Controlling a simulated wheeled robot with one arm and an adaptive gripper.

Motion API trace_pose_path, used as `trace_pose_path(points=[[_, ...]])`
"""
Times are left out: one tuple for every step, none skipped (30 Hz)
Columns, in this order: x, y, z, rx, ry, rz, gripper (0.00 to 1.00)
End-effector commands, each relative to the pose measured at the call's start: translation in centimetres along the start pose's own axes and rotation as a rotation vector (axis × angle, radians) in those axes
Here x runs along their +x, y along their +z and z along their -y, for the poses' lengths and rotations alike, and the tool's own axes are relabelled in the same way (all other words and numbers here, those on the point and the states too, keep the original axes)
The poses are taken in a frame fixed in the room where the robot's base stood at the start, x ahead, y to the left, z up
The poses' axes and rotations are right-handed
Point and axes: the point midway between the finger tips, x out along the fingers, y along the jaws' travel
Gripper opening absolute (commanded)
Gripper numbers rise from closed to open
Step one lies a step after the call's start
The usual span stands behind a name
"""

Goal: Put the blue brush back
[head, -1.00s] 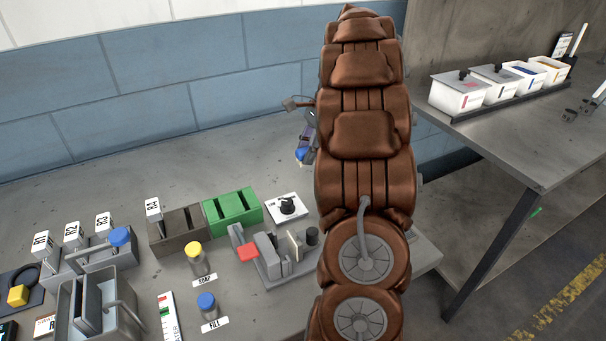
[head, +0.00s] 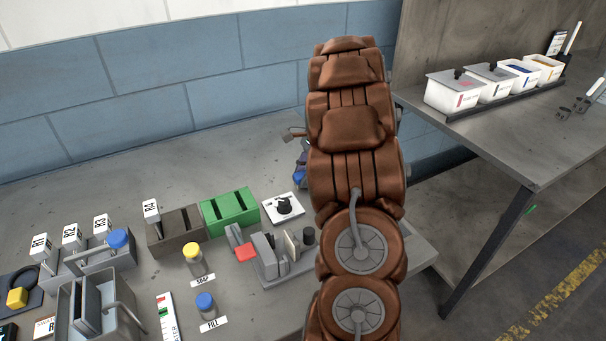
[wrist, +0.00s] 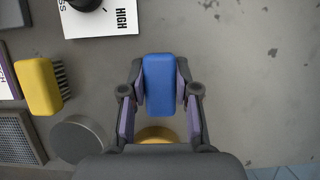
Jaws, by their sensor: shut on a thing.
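The blue brush (wrist: 160,85) is between the two fingers of my gripper (wrist: 161,92) in the wrist view, its blue back facing the camera. Its bristles are hidden. In the head view only a small blue part of the brush (head: 300,178) shows at the left edge of my brown-covered arm, which hides most of my gripper. A yellow brush (wrist: 38,86) with dark bristles lies to the left in the wrist view.
A grey round piece (wrist: 78,138), a mesh-topped item (wrist: 18,138) and a partly hidden yellow round piece (wrist: 157,134) are near my gripper. The knob plate (head: 283,207), green block (head: 231,211) and grey fixture stand left of my arm. Bare tabletop lies right in the wrist view.

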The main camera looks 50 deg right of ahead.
Motion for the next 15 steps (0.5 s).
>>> trace_pose_path(points=[[0.05, -0.01, -0.01, 0.000, 0.001, 0.000, 0.32], [0.03, -0.01, 0.00, 0.000, 0.000, 0.000, 0.35], [0.03, -0.01, 0.00, 0.000, 0.000, 0.000, 0.40], [0.03, -0.01, 0.00, 0.000, 0.000, 0.000, 0.43], [0.02, 0.00, 0.00, 0.000, 0.000, 0.000, 0.46], [0.02, 0.00, 0.00, 0.000, 0.000, 0.000, 0.50], [0.02, 0.00, 0.00, 0.000, 0.000, 0.000, 0.53], [0.02, 0.00, 0.00, 0.000, 0.000, 0.000, 0.55], [0.02, 0.00, 0.00, 0.000, 0.000, 0.000, 0.55], [0.01, 0.00, 0.01, 0.000, 0.000, 0.000, 0.55], [0.01, 0.01, 0.01, 0.000, 0.000, 0.000, 0.55], [0.01, 0.01, 0.01, 0.000, 0.000, 0.000, 0.55], [0.01, 0.01, 0.01, 0.000, 0.000, 0.000, 0.55], [0.01, 0.01, 0.01, 0.000, 0.000, 0.000, 0.55], [0.01, 0.01, 0.01, 0.000, 0.000, 0.000, 0.55]])
